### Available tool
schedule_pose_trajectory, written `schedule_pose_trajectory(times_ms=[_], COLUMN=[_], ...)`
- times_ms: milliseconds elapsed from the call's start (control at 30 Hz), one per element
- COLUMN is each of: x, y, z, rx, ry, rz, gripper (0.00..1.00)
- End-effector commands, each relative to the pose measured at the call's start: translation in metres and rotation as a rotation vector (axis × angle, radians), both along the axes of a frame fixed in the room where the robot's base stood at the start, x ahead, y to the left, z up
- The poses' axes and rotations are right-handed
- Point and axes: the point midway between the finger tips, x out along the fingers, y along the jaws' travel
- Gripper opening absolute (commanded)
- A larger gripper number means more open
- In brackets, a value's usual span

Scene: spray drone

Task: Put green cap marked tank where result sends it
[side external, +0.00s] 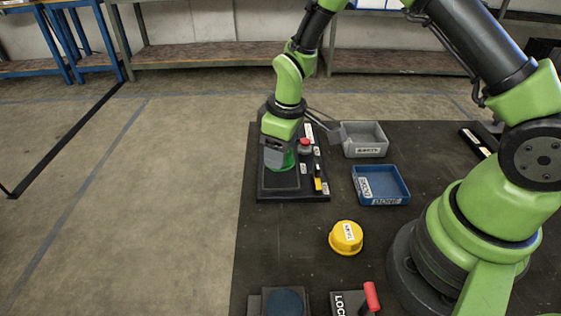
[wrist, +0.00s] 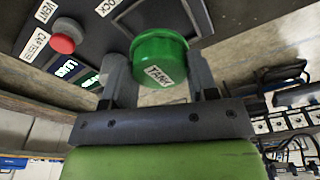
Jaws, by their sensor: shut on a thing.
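The green cap (wrist: 158,48) has a white label reading TANK and sits between the two fingers of my gripper (wrist: 158,74) in the wrist view. My gripper (side external: 280,157) is shut on it over the dark test station (side external: 264,189) in the side view, where only part of the green cap (side external: 286,164) shows. I cannot tell whether the cap touches the station. The station has a red button (wrist: 63,44), labels that seem to read VENT and CAP TEST, and a small display (wrist: 70,70) whose lit word looks like LEAKS, with smaller green text below it.
A grey labelled tray (side external: 363,152) and a blue tray (side external: 378,201) marked DONE stand right of the station. A yellow labelled cap (side external: 346,238) lies in front of them. A red-handled LOCK block (side external: 371,297) and a dark round dock (side external: 284,303) are at the front edge.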

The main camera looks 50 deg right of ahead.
Motion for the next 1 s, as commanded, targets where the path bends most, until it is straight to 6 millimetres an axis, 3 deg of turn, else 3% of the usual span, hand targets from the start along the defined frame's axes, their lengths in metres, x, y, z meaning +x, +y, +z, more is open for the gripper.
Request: schedule_pose_trajectory(times_ms=[200,367,467,567,667,800,1000], x=[0.001,0.000,0.001,0.002,-0.002,-0.018,-0.047], y=[0.000,-0.002,-0.017,-0.049,-0.094,-0.158,-0.220], z=[0.042,0.055,0.056,0.055,0.053,0.050,0.048], rx=[0.000,0.000,0.000,-0.001,-0.001,-0.001,-0.001], ry=[-0.005,-0.001,0.002,0.004,0.006,0.005,0.002], rz=[0.001,-0.010,-0.078,-0.226,-0.436,-0.745,-1.068], gripper=[0.26,0.26,0.26,0.26,0.26,0.26,0.26])
